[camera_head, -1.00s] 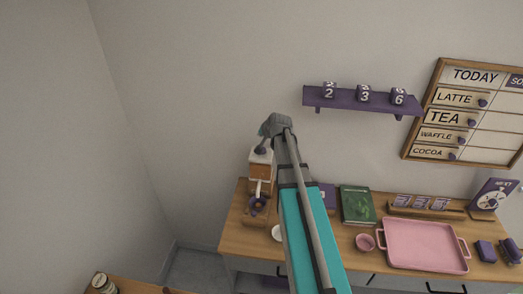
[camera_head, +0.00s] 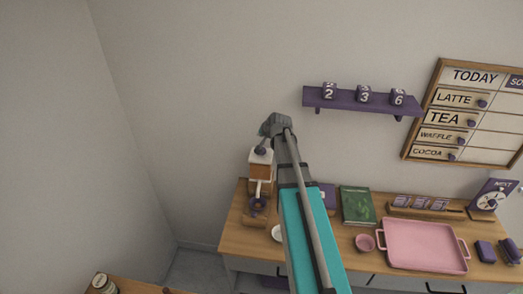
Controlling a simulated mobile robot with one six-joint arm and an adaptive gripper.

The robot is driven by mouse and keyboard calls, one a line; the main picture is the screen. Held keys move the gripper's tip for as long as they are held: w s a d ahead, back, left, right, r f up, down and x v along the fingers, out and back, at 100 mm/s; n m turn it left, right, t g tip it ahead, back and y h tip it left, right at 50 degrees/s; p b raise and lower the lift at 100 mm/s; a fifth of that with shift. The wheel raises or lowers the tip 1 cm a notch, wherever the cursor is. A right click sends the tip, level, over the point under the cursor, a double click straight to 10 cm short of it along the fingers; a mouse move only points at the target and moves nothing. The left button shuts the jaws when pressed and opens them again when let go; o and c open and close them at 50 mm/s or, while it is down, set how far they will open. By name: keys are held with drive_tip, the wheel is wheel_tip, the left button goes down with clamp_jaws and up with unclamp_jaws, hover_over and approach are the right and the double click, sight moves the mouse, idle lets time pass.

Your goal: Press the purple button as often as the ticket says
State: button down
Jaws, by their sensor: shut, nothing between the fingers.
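My gripper (camera_head: 261,147), small and dark at the end of my grey and teal arm, is over the left part of the wooden desk. It is shut and empty, just above the top of a white and brown machine (camera_head: 260,170) with a purple wheel. My arm covers part of this area, and I cannot tell whether the gripper touches the machine. I cannot make out the purple button for certain. Several small purple cards stand in a wooden rack (camera_head: 425,213) at the right; their print is too small to read, and I cannot tell which is the ticket.
A pink tray (camera_head: 425,246), a pink bowl (camera_head: 365,242) and a green book (camera_head: 357,206) are on the desk. A purple sign with a dial (camera_head: 492,196) stands at the right. Above are a purple shelf (camera_head: 350,103) with blocks 2, 3, 6 and a menu board (camera_head: 492,140).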

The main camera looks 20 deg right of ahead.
drive_tip(key=shift+r+p, duration=1.65)
drive_tip(key=shift+r, duration=0.15)
drive_tip(key=shift+f, duration=0.25)
wheel_tip(320, 180, down, 8)
drive_tip(key=b, duration=0.9)
drive_tip(key=shift+f, duration=0.2)
drive_tip(key=shift+f, duration=0.1)
drive_tip(key=shift+f+b, duration=0.3)
drive_tip(key=shift+b, duration=0.05)
drive_tip(key=shift+f+b, duration=0.85)
idle(1.8)
drive_tip(key=shift+r, duration=0.2)
drive_tip(key=shift+r+p, duration=1.05)
drive_tip(key=shift+p, duration=0.2)
